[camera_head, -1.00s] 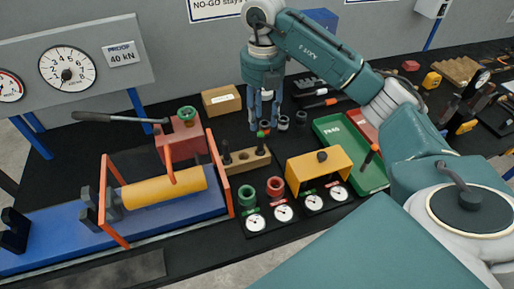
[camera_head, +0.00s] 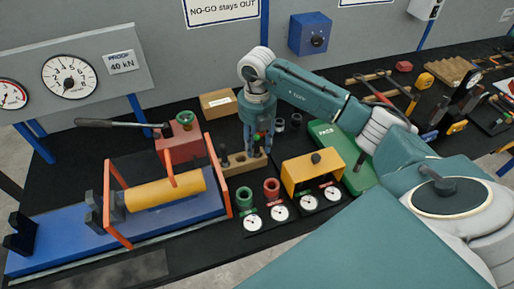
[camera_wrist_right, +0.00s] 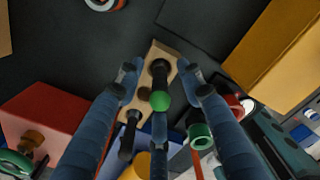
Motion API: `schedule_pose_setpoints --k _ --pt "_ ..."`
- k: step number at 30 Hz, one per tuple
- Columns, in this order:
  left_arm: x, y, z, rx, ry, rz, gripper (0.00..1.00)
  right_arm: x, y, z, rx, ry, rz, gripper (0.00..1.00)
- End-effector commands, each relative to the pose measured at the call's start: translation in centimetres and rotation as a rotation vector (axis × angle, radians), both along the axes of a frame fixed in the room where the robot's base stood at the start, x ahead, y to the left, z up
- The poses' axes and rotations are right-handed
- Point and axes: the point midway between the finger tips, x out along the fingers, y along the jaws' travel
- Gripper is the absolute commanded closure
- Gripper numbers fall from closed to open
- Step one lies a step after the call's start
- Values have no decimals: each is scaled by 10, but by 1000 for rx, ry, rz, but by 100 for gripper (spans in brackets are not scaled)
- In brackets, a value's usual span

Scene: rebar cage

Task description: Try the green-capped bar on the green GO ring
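The green-capped bar (camera_head: 257,138) stands in a wooden block (camera_head: 240,163); in the wrist view its green cap (camera_wrist_right: 160,101) shows from above. My right gripper (camera_head: 258,148) points down over the block. In the wrist view the fingers of my right gripper (camera_wrist_right: 160,72) are spread on both sides of the green cap, with gaps between. The green GO ring (camera_head: 244,197) stands in front of the block, left of a red ring (camera_head: 271,188). The green ring also shows in the wrist view (camera_wrist_right: 200,133). My left gripper is not in view.
Another dark bar (camera_head: 225,157) stands in the block. A yellow bridge-shaped stand (camera_head: 312,172) is at right, with small dials in front. A green tray (camera_head: 358,178) lies beyond it. A red block (camera_head: 180,141) and an orange-framed press with a yellow cylinder (camera_head: 165,190) are at left.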

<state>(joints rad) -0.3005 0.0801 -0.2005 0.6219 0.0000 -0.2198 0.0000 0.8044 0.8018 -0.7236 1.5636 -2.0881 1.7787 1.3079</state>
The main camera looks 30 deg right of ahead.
Motion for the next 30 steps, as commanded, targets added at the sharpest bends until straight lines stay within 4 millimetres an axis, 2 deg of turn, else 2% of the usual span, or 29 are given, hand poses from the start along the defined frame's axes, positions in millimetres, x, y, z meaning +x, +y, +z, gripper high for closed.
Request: schedule_pose_setpoints --k 1,6,7,20,26,30 --pt "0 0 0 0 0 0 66 0 0 0 0 0 0 62" --pt "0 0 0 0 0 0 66 0 0 0 0 0 0 96" --pt "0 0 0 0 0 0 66 0 0 0 0 0 0 100" --pt "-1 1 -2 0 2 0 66 1 0 5 1 -4 -1 100" --pt "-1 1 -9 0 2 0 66 2 -1 26 -1 -6 -1 100" --pt "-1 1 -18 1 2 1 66 3 -1 56 0 -10 -1 100"
